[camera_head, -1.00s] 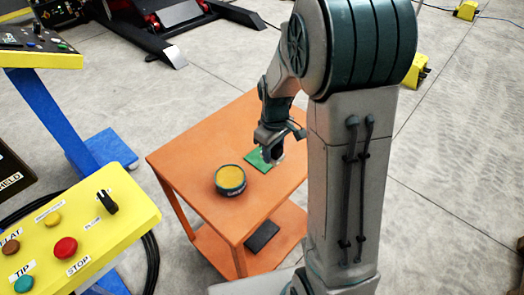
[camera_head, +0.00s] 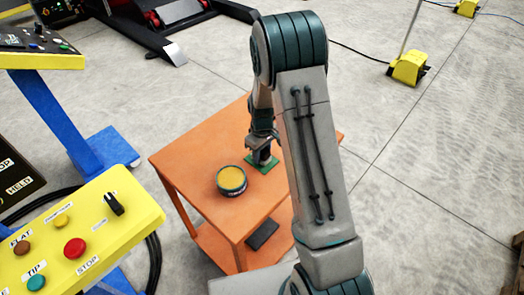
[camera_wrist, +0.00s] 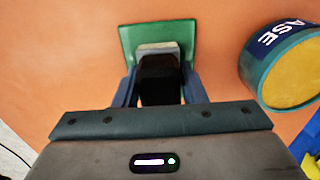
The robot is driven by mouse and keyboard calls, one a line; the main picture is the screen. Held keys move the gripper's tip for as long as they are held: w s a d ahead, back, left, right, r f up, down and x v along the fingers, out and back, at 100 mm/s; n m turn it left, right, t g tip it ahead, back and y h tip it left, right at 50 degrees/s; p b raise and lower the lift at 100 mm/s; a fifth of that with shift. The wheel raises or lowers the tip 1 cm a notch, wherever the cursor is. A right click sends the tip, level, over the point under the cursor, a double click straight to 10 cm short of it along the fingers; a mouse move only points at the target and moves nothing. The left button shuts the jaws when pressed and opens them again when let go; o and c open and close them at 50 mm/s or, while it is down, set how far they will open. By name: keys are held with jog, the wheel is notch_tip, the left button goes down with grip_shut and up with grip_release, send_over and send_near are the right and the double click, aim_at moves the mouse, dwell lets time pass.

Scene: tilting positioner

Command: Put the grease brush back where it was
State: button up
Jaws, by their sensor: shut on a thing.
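My gripper (camera_head: 262,153) is over the green pad (camera_head: 272,167) on the orange cart, pointing down. In the wrist view its two blue-grey fingers (camera_wrist: 161,84) are shut on the grease brush (camera_wrist: 159,72), a dark block with a pale grey part at its far side. The green pad (camera_wrist: 128,38) shows behind and around the brush. The brush's lower end is hidden, so I cannot tell whether it touches the pad. The grease tin (camera_head: 231,181), round with a yellow top, stands on the cart beside the pad; it also shows in the wrist view (camera_wrist: 290,68).
The orange cart top (camera_head: 190,160) is clear apart from the tin and pad. A dark flat thing (camera_head: 262,234) lies on its lower shelf. A yellow control panel (camera_head: 90,235) with buttons stands at the left, near the cart. A blue post base (camera_head: 105,155) stands behind it.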

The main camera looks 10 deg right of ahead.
jog(key=o, duration=0.9)
notch_tip(320, 180, up, 12)
jog(key=shift+f+b, duration=0.1)
jog(key=shift+b, duration=0.8)
jog(key=s+r+m+t, duration=0.2)
jog(key=s+r+m, duration=0.1)
jog(key=s+r, duration=0.9)
jog(key=shift+s+r+m+t, duration=0.2)
jog(key=shift+s+m, duration=0.45)
jog(key=shift+s, duration=1.5)
jog(key=shift+s+f+m+t, duration=0.1)
jog(key=shift+s+m+t, duration=0.4)
jog(key=shift+s, duration=1.7)
jog(key=shift+s+r+m+t, duration=0.1)
jog(key=shift+s+m, duration=0.65)
jog(key=shift+s, duration=1.4)
